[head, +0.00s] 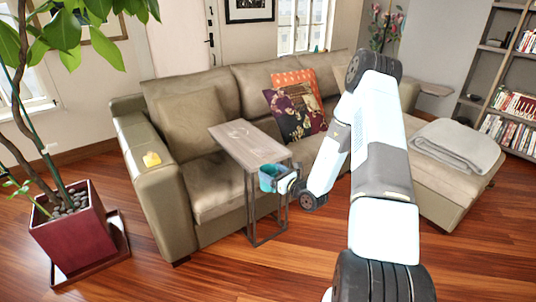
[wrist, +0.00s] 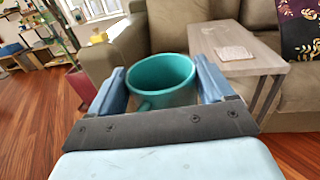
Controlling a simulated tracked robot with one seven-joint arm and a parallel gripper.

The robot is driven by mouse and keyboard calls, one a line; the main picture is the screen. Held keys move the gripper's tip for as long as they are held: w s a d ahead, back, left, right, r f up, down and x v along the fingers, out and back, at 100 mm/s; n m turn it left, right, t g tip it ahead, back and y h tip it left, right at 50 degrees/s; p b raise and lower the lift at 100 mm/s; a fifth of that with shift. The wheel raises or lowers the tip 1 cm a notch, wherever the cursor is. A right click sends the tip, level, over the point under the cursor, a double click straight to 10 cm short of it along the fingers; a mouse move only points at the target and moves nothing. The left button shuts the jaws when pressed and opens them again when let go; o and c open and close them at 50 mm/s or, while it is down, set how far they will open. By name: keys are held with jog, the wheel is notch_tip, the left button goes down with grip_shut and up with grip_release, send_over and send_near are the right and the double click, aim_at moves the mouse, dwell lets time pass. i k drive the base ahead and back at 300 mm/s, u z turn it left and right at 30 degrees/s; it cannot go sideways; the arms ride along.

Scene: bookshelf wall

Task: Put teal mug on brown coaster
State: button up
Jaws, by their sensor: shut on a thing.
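The teal mug (head: 270,177) is in my gripper (head: 287,181), in front of the near end of a narrow side table in the head view. In the wrist view, the mug (wrist: 162,80) is upright, with its open rim up and its handle at the lower left. My gripper (wrist: 160,88) is shut on it, with one blue finger on each side. A flat, pale brownish square that looks like the coaster (wrist: 234,53) lies on the side table top, to the right of the mug. In the head view the coaster (head: 239,132) is faint.
The wooden side table (head: 222,130) with a dark metal frame stands against the beige sofa (head: 207,190). A yellow object (head: 151,159) sits on the sofa's left arm. A potted plant (head: 75,235) stands at the left. Open wood floor lies in front.

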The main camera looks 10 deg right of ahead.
aim_at(266, 152)
jog(key=z, duration=0.45)
jog(key=i, duration=1.3)
